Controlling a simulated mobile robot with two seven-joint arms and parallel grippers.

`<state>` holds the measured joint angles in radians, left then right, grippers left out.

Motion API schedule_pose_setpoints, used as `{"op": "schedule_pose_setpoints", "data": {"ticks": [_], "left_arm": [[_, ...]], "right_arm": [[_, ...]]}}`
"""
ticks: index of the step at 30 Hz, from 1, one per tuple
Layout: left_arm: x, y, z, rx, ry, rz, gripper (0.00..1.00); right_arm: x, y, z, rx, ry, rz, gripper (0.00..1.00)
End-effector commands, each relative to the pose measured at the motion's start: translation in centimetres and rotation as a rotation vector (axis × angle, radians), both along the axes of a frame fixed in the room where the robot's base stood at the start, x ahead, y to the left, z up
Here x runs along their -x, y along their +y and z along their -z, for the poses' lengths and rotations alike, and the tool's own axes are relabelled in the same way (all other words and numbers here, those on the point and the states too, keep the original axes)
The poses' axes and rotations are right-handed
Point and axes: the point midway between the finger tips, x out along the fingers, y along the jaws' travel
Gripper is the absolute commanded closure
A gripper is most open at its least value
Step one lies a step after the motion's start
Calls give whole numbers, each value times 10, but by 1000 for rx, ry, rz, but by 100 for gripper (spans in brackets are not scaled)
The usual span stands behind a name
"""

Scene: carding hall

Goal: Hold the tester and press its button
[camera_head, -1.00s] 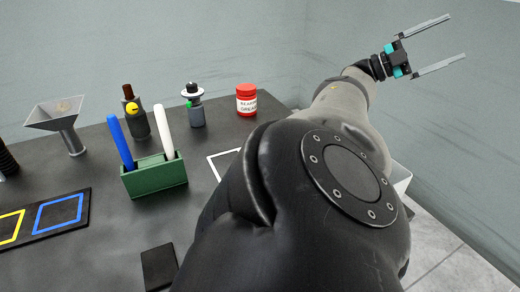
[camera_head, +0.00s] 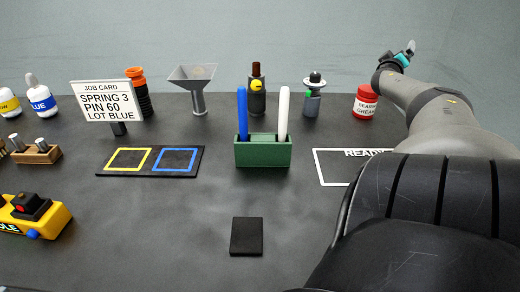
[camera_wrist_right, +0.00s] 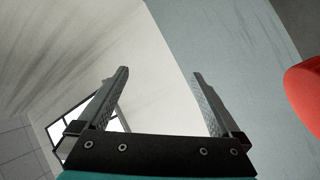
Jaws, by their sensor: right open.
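A yellow device (camera_head: 34,216), likely the tester, lies at the left edge of the table in the head view. It has a dark block with a red button (camera_head: 27,201) on top, a blue knob and a partly cut-off label. The left part of it is out of frame. My right gripper (camera_head: 407,50) is up at the far right, behind the red pot and far from the yellow device. In the right wrist view my right gripper (camera_wrist_right: 160,73) is open, with nothing between its fingers. My left gripper is not in view.
A red grease pot (camera_head: 366,101) stands at the back right; a red surface shows at the wrist view's right edge. A green holder (camera_head: 263,151) with blue and white sticks stands mid-table. A job card (camera_head: 105,100), funnel (camera_head: 196,90) and bottles stand behind. The front centre is mostly clear.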

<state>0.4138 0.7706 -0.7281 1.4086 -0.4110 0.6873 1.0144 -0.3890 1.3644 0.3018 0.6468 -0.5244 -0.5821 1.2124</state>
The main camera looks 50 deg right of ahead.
Motion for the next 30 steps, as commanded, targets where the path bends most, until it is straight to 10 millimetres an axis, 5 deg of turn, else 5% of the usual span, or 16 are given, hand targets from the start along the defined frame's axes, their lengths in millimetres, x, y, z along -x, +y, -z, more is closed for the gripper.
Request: {"op": "schedule_pose_setpoints", "data": {"ticks": [6,14,21,26,30], "left_arm": [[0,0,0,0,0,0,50],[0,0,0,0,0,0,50],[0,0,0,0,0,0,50],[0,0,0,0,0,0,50],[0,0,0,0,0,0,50]], "right_arm": [[-110,36,10,-10,287,-299,0],[-214,104,-6,101,447,-555,0],[-284,176,-63,241,418,-680,0],[-315,230,-117,330,351,-741,0],[-338,293,-167,405,277,-825,0]]}}
